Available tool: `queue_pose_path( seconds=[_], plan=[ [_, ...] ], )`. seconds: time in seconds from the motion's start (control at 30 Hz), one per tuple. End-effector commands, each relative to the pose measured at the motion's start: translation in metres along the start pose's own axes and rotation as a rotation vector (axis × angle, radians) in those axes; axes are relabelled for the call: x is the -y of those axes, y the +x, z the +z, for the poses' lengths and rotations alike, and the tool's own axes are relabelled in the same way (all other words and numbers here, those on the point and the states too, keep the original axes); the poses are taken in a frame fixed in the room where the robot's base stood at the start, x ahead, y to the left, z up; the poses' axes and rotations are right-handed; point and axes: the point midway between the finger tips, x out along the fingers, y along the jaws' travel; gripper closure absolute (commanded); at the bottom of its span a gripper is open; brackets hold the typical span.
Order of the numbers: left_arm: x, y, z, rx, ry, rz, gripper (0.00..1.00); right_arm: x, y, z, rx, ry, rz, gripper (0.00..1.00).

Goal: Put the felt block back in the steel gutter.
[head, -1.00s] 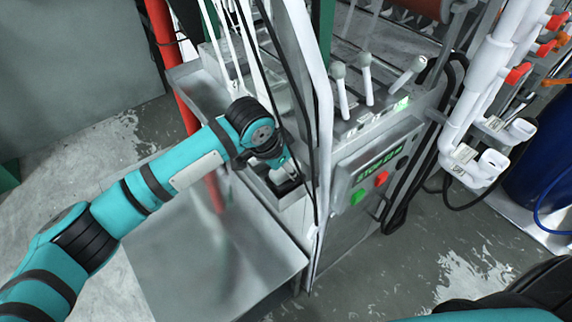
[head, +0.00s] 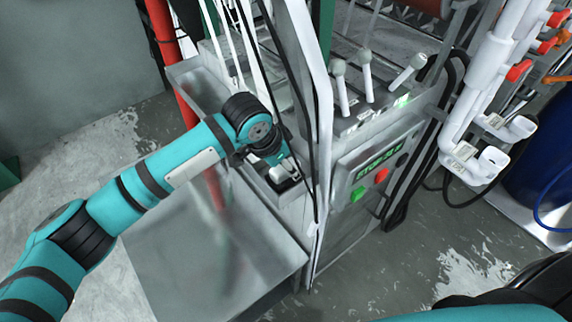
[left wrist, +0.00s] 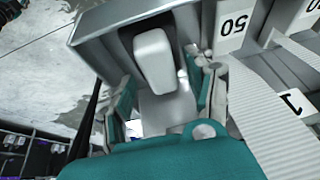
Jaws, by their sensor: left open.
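The felt block is the pale, rounded block (left wrist: 155,62) in the left wrist view. It sits against the steel gutter (left wrist: 108,42), between its grey walls, ahead of my fingers. My left gripper (left wrist: 163,98) is open, with one teal finger on each side of the near space and a gap around the block. My right gripper is out of view.
White webbing straps (left wrist: 262,115) run close by the right finger, beside number plates (left wrist: 234,24). In the head view a white upright post (head: 322,110) and a control panel (head: 378,165) stand right of the gripper. A flat steel plate (head: 205,255) lies below.

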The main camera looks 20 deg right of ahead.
Motion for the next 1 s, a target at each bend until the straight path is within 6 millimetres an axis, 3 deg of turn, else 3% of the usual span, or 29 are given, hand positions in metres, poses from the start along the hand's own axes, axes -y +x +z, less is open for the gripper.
queue_pose_path(
  seconds=[0.3, 0.5, 0.7, 1.0],
  plan=[
    [0.001, -0.067, 0.000, -0.005, 0.001, -0.003, 0.44, 0.000, 0.010, 0.001, 0.000, 0.000, 0.000, 1.00],
    [0.001, -0.097, 0.000, -0.003, -0.001, -0.001, 0.44, 0.000, 0.013, 0.001, 0.000, 0.000, 0.000, 1.00],
    [0.000, -0.107, 0.000, -0.002, -0.001, -0.001, 0.44, 0.000, 0.014, 0.001, 0.000, 0.000, 0.000, 1.00],
    [0.000, -0.108, 0.000, -0.002, -0.001, 0.000, 0.44, 0.000, 0.014, 0.001, 0.000, 0.000, 0.001, 1.00]
  ],
)
